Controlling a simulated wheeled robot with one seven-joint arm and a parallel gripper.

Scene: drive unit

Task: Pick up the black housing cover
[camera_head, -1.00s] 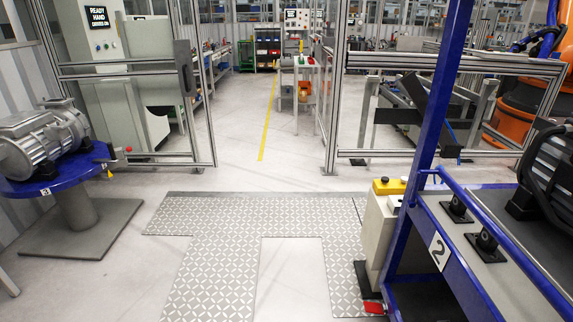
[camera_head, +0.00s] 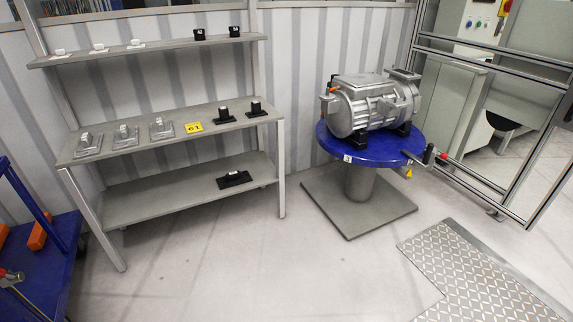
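A grey shelf rack (camera_head: 190,192) at the left holds several black parts, any of which could be the black housing cover; I cannot tell which. A flat black part with a raised, light-topped middle (camera_head: 234,180) lies alone on the bottom shelf, near its right end. Two small upright black parts, one of them here (camera_head: 256,108), stand at the right of the middle shelf. Two black blocks, one of them here (camera_head: 234,31), sit on the top shelf. My gripper is not in view.
Grey metal parts (camera_head: 124,136) stand on the middle shelf beside a yellow tag (camera_head: 194,128). A blue round table (camera_head: 365,151) with a grey motor (camera_head: 372,102) stands right of the rack. A blue cart (camera_head: 45,265) is at the left edge. Floor before the rack is clear.

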